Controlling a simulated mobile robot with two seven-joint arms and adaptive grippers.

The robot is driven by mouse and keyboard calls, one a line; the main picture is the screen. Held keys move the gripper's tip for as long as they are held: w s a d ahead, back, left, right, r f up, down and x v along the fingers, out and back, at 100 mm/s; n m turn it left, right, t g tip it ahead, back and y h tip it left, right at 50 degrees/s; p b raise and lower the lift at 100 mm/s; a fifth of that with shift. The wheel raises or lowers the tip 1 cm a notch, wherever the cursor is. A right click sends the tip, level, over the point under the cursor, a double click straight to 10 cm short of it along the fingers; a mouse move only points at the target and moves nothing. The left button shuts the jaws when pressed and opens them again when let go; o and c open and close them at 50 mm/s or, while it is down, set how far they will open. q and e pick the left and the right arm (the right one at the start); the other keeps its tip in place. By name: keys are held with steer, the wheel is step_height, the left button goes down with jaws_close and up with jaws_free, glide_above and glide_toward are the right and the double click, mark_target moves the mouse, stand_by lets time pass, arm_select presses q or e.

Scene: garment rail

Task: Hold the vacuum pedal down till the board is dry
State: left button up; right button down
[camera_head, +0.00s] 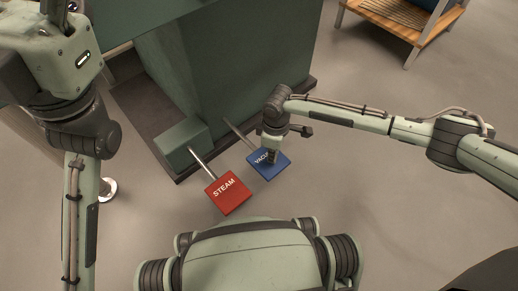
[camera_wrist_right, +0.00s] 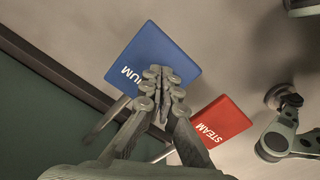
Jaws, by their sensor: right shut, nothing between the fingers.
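The blue vacuum pedal (camera_head: 267,170) sticks out on a metal rod from the base of the green cabinet. Its lettering is partly covered by my right gripper (camera_head: 269,158), which points down at it. In the right wrist view the shut, empty fingertips (camera_wrist_right: 164,77) overlap the blue pedal (camera_wrist_right: 150,55); whether they press on it I cannot tell. The red steam pedal (camera_head: 228,193) is beside it, to the left in the head view, and it also shows in the right wrist view (camera_wrist_right: 222,122). My left arm is at the left, with its fingers out of view.
The green cabinet (camera_head: 222,65) stands on a dark base just behind the pedals. A wooden slatted rack (camera_head: 405,15) stands at the top right. The grey floor to the right of the pedals is clear.

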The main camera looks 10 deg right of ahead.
mark_target(272, 166)
stand_by(0.3)
steer(key=shift+f, duration=3.5)
steer(key=shift+s+d, duration=0.1)
stand_by(0.9)
